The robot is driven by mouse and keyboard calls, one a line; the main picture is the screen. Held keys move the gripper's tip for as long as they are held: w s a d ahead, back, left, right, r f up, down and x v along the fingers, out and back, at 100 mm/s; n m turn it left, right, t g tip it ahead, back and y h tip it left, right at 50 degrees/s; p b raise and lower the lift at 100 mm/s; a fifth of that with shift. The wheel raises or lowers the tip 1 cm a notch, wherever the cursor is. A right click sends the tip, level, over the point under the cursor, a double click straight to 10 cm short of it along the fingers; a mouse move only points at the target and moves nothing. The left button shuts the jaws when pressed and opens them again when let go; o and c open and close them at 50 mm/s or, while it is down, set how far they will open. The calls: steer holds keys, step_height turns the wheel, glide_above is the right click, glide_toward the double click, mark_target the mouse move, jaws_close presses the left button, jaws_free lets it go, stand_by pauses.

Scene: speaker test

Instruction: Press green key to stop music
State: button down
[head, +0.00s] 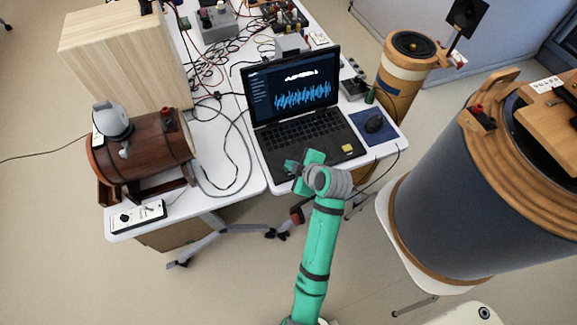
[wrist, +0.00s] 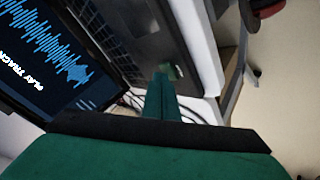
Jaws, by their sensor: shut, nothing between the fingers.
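An open black laptop (head: 297,135) stands on the white table, its screen (head: 292,85) showing a blue waveform. In the wrist view the screen (wrist: 45,50) lies at the left and carries the words "PLAY TRACK". A small green patch, likely the green key (wrist: 175,71), shows on the laptop's palm rest just past my fingertips. I cannot tell whether they touch it. In the head view I cannot make out the key; my arm may cover it. My gripper (head: 291,168) is shut and empty over the laptop's front left part; its green fingers (wrist: 162,97) show in the wrist view.
A small yellow piece (head: 347,148) lies on the laptop's front right. A wooden barrel speaker (head: 145,145) stands left. A large grey cylinder (head: 460,195) stands right. Cables (head: 235,150) run left of the laptop.

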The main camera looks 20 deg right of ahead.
steer(key=shift+r, duration=0.7)
step_height(320, 180, up, 6)
stand_by(0.8)
steer(key=shift+d, duration=0.1)
stand_by(0.4)
